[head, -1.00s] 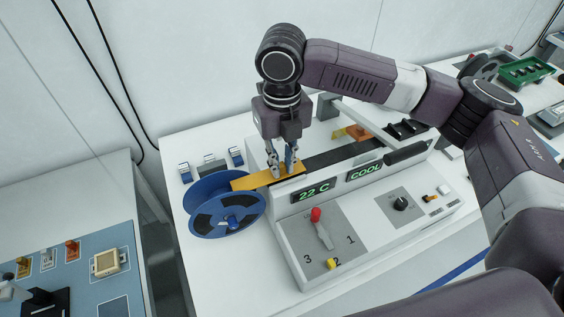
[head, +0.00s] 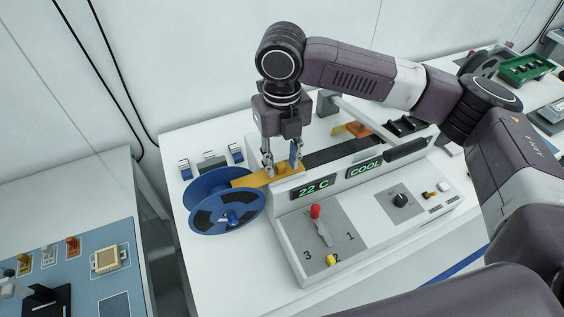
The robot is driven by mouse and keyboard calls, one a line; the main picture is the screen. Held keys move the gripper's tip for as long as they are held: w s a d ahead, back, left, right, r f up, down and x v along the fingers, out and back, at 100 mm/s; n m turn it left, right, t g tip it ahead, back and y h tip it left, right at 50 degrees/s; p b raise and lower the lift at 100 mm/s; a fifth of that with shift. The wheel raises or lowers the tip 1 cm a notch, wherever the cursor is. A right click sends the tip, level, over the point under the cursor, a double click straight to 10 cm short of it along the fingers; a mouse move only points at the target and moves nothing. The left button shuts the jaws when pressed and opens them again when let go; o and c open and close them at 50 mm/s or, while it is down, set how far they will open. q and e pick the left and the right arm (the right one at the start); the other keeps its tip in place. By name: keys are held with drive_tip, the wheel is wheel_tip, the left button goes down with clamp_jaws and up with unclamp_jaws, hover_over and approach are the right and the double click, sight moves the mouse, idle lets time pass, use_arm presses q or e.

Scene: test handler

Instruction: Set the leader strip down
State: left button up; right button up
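The leader strip (head: 250,180) is a flat yellow-orange band. It lies between the blue reel (head: 207,187) on the left and the near left end of the dark track (head: 335,153) on the white handler. My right gripper (head: 282,168) points down over the strip's right part, with its two fingers spread apart. The fingertips are low, close to the strip; whether they touch it I cannot tell. The strip's far left end is hidden at the reel.
The handler's front panel (head: 290,222) has a red-knobbed lever (head: 315,211), a black knob (head: 400,200) and displays reading "22 C" and "COOL". Small blue-and-white blocks (head: 235,153) stand behind the reel. A blue-topped table (head: 60,285) is at lower left.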

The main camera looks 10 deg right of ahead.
sight(282, 167)
wheel_tip(282, 167, up, 12)
drive_tip(key=b, duration=0.2)
drive_tip(key=shift+f+b, duration=0.25)
drive_tip(key=shift+b, duration=0.15)
